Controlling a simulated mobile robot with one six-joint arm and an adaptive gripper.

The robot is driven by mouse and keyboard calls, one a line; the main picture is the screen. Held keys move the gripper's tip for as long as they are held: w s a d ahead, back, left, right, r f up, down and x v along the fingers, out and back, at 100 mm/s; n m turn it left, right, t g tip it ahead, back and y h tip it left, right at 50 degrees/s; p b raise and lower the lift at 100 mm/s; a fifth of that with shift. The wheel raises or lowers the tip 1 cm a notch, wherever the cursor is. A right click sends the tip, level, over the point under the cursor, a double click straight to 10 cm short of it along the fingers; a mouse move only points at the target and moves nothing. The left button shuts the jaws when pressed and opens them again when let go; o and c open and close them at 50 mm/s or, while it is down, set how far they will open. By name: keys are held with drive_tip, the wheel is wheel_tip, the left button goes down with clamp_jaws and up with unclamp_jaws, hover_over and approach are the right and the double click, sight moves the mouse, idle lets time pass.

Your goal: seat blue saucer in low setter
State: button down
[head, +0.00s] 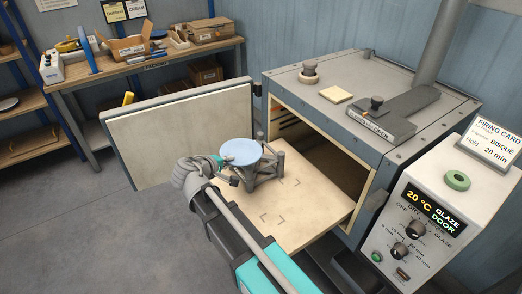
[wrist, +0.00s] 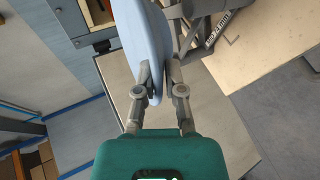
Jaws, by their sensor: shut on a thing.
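The blue saucer (head: 241,152) is at the top left of the grey setter (head: 265,171) in the head view, roughly level. I cannot tell whether it rests on the setter's posts or hovers just above them. My gripper (head: 220,161) is shut on the saucer's near left rim. In the wrist view the saucer (wrist: 142,35) shows nearly edge-on, its rim between the fingertips of my gripper (wrist: 158,75). Part of the setter (wrist: 196,10) shows just beyond it, with a small label. The saucer hides part of the setter's top.
The setter stands on a pale kiln shelf (head: 310,205) with corner marks on its bare front part. The open kiln door (head: 180,135) is to the left, the kiln body (head: 330,110) behind right. A control box (head: 425,225) stands at right. A workbench (head: 150,65) is at the back.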

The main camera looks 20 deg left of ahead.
sight(248, 146)
drive_tip(key=shift+w, duration=0.15)
drive_tip(key=shift+d, duration=0.2)
drive_tip(key=shift+d+r, duration=0.2)
drive_tip(key=shift+d, duration=0.05)
drive_tip(key=d+r+p, duration=0.3)
drive_tip(key=d+r, duration=0.1)
drive_tip(key=d, duration=0.2)
drive_tip(key=shift+s+d+r+t+p, duration=0.15)
drive_tip(key=shift+s+d+t+p, duration=0.15)
drive_tip(key=shift+s+d, duration=0.15)
drive_tip(key=shift+w+a, duration=0.1)
drive_tip(key=shift+a, duration=0.05)
drive_tip(key=w+a+f+b, duration=0.1)
drive_tip(key=w, duration=0.1)
drive_tip(key=w+a+f+b, duration=0.2)
drive_tip(key=w, duration=0.1)
drive_tip(key=w+a+f+b, duration=0.1)
drive_tip(key=w, duration=0.2)
drive_tip(key=shift+w+a+f+b, duration=0.2)
drive_tip(key=shift+a+f+b, duration=0.1)
drive_tip(key=shift+f+b, duration=0.1)
drive_tip(key=w+f+b, duration=0.1)
drive_tip(key=w+a+f+b, duration=0.1)
drive_tip(key=f+b, duration=0.1)
drive_tip(key=shift+f, duration=0.15)
drive_tip(key=shift+w+a+f+b, duration=0.25)
drive_tip(key=shift+w+f+b, duration=0.25)
drive_tip(key=shift+b, duration=0.1)
